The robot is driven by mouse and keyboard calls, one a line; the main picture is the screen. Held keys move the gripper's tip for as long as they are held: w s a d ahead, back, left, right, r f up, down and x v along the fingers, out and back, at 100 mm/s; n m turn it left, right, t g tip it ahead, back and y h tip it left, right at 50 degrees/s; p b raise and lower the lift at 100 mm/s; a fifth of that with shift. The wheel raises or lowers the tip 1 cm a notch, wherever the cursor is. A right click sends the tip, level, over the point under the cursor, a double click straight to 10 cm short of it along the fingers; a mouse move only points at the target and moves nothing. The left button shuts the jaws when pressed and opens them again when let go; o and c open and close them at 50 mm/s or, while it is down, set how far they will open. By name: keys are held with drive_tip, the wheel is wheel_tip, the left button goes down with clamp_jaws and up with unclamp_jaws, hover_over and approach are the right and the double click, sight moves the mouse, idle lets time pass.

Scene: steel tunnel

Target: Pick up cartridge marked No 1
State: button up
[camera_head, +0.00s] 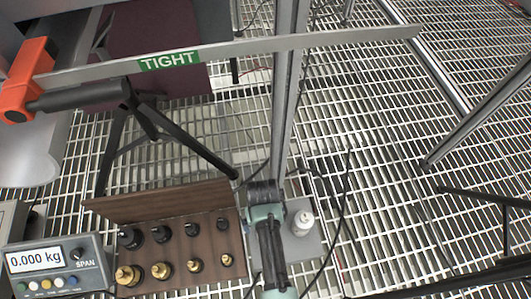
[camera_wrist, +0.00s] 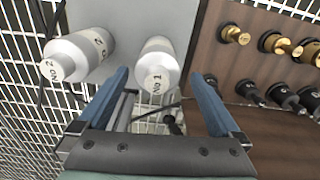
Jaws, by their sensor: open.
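Cartridge No 1 (camera_wrist: 157,65) is a white bottle-shaped cylinder on a grey plate, its label facing my wrist camera. My gripper (camera_wrist: 159,73) is open, with one blue finger on each side of the cartridge's near end in the picture. I cannot tell how deep the fingers reach around it. Cartridge No 2 (camera_wrist: 78,54) is a similar white cylinder to the left. In the head view one white cartridge (camera_head: 301,222) shows right of my wrist, its number unreadable. My wrist hides the other cartridge and the fingertips there.
The grey plate (camera_head: 305,250) lies beside a brown wooden stand (camera_head: 222,256) with brass and black weights. A scale (camera_head: 55,268) reads 0.000 kg. A metal bar with a green TIGHT label (camera_head: 169,61) crosses above. A vertical post (camera_head: 287,100) stands behind my wrist.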

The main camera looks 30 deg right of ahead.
drive_tip(key=shift+s+d+f+b, duration=0.1)
drive_tip(key=shift+s+f+b, duration=0.05)
drive_tip(key=shift+f+b, duration=1.35)
drive_tip(key=shift+s+d+f+b, duration=0.1)
drive_tip(key=shift+s+f+b, duration=0.05)
drive_tip(key=shift+f+b, duration=1.35)
drive_tip(key=shift+f+p, duration=0.15)
drive_tip(key=shift+p, duration=0.25)
drive_tip(key=shift+c, duration=0.3)
clamp_jaws()
